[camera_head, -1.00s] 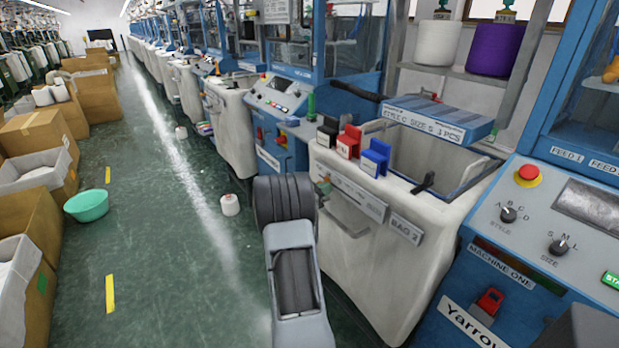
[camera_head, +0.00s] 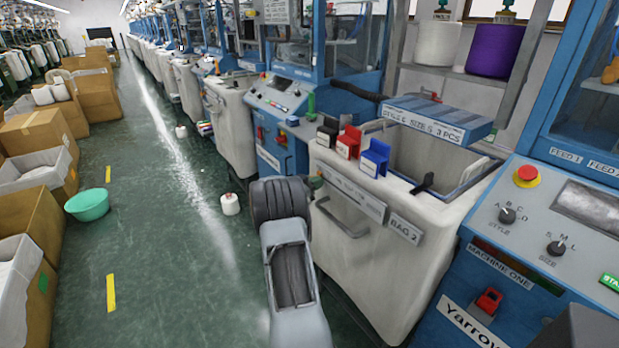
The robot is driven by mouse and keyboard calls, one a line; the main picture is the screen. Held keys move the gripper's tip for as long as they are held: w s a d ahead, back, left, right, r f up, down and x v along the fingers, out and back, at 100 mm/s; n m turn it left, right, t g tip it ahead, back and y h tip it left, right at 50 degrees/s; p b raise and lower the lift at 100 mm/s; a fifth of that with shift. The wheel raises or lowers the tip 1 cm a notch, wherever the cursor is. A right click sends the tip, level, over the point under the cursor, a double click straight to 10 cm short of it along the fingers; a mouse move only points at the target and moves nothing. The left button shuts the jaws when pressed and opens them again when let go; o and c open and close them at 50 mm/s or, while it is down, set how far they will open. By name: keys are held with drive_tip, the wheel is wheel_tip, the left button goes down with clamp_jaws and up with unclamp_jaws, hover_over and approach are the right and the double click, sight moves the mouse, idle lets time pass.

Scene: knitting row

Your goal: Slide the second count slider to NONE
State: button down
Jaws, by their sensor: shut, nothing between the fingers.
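I cannot pick out a count slider or a NONE mark for certain. A blue sign block (camera_head: 437,120) lies across the cream bag bin (camera_head: 385,262), with small lettering seemingly ending in "3 PCS". A small red-orange piece (camera_head: 431,97) shows at its top back edge. Black (camera_head: 328,134), red (camera_head: 349,141) and blue (camera_head: 375,157) blocks sit along the bin's left rim. The bin's front carries a "BAG 2" label (camera_head: 404,230). My arm reaches up from the bottom toward the bin's left side; my gripper's fingers are hidden behind its links.
A blue machine panel (camera_head: 540,245) marked MACHINE ONE stands at right, with a red stop button (camera_head: 527,176) and STYLE and SIZE knobs. A white cone (camera_head: 230,204) and green basin (camera_head: 87,205) are on the floor. The aisle is open at left; cartons line it.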

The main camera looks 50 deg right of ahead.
drive_tip(key=shift+s, duration=0.1)
drive_tip(key=shift+s+a, duration=0.15)
drive_tip(key=shift+s, duration=0.25)
drive_tip(key=shift+a, duration=0.15)
drive_tip(key=p+v, duration=0.1)
drive_tip(key=v, duration=0.6)
drive_tip(key=shift+w+a, duration=0.15)
drive_tip(key=shift+a, duration=0.2)
idle(0.4)
